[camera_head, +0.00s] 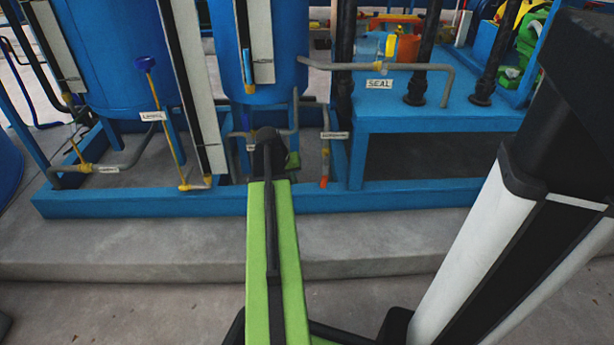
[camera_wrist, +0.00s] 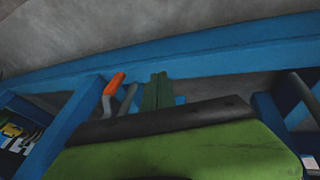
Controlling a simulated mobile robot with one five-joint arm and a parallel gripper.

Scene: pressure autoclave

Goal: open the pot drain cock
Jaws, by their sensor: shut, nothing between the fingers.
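My gripper shows in the wrist view (camera_wrist: 158,92) as two dark green fingers close together, shut and empty. An orange-tipped handle (camera_wrist: 114,86) on a grey pipe stands just left of the fingers, apart from them in the picture. In the head view an orange end (camera_head: 323,182) shows low on a pipe under a small white label (camera_head: 335,135), right of my green arm's far end. The label is too small to read, so I cannot be sure this is the pot drain cock. My wrist hides part of the pipework there.
A blue frame rail (camera_head: 400,190) runs along the concrete step. A blue bench (camera_head: 430,115) with a SEAL label (camera_head: 379,84) stands right; blue tanks (camera_head: 120,60) stand left. Pipes and legs crowd the space around my gripper. The concrete floor in front (camera_head: 140,310) is clear.

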